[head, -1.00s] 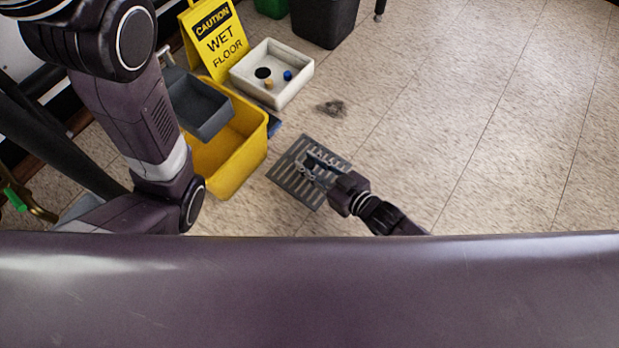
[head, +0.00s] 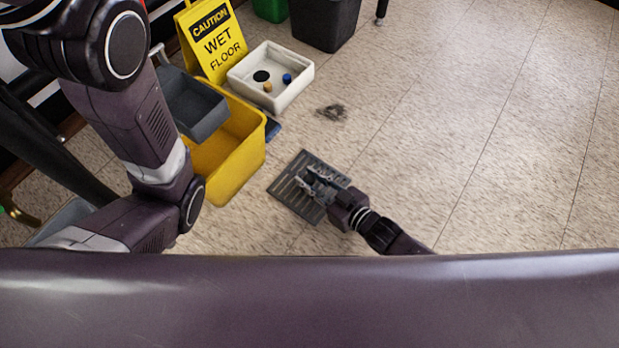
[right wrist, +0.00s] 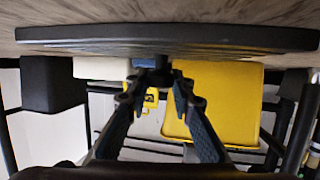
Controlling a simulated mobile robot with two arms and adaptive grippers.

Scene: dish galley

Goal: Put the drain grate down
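The drain grate (head: 288,195) is a dark grey slotted square plate. In the head view it lies flat, apparently on the floor, below and right of the yellow bucket. My right gripper (head: 312,181) is over its middle, with the two fingers spread apart. In the right wrist view the grate (right wrist: 230,40) is seen edge-on across the top, close against the floor. A dark knob on it stands between the tips of my right gripper (right wrist: 159,82), which look open around it. My left arm shows at the left, but its gripper is out of view.
A yellow mop bucket (head: 243,150) with a grey wringer (head: 197,108) stands left of the grate. Behind are a wet-floor sign (head: 219,45), a white tray (head: 292,95) with small items, and a dark bin (head: 325,22). A dark smudge (head: 331,111) marks the floor. The right side is clear.

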